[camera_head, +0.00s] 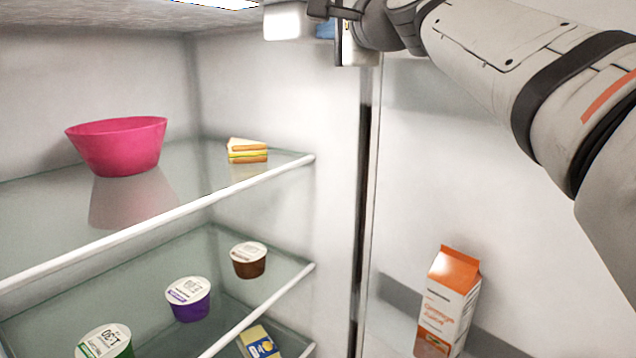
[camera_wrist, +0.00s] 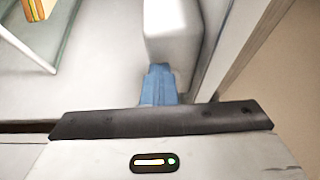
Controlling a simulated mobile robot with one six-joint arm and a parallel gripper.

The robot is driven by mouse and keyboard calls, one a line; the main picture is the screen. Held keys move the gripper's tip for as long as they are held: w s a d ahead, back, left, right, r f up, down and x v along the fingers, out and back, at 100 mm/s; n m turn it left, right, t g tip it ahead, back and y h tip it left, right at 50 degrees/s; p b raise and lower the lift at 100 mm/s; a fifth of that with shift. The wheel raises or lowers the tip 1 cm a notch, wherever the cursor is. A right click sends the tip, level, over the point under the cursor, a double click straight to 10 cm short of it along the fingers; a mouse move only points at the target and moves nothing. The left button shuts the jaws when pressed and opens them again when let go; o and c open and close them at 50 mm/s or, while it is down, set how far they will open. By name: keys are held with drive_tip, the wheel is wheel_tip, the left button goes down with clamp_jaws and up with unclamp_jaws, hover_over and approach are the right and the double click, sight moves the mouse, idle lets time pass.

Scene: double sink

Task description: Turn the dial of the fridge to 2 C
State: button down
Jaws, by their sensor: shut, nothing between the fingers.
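A white housing (camera_head: 288,22) is mounted high on the fridge's inner side wall, near its front edge. It also shows in the wrist view (camera_wrist: 170,32). I cannot make out the dial's face, its marks or its setting. My gripper (camera_head: 325,28) is at the top centre, right beside the housing's right end. In the wrist view its blue fingers (camera_wrist: 159,84) are shut with nothing between them, and their tips reach the housing's near end. I cannot tell whether they touch it.
Below are glass shelves with white front rims (camera_head: 150,225). A pink bowl (camera_head: 117,147) and a sandwich (camera_head: 247,151) stand on the upper one; several cups (camera_head: 188,298) are lower. An orange juice carton (camera_head: 447,302) stands in the open door at right.

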drive_tip(key=shift+r, duration=0.2)
drive_tip(key=shift+r+p, duration=0.45)
drive_tip(key=shift+r, duration=0.05)
drive_tip(key=shift+s+a, duration=0.15)
drive_tip(key=shift+s, duration=0.05)
drive_tip(key=shift+s, duration=0.1)
drive_tip(key=shift+s+d+b, duration=0.5)
drive_tip(key=shift+s+d, duration=0.05)
drive_tip(key=shift+d, duration=0.3)
drive_tip(key=shift+s+d+b, duration=0.5)
drive_tip(key=shift+s+d, duration=0.05)
drive_tip(key=shift+d, duration=0.25)
drive_tip(key=shift+s+d+b, duration=0.5)
drive_tip(key=shift+s+d, duration=0.05)
drive_tip(key=shift+d, duration=0.3)
drive_tip(key=shift+a, duration=0.1)
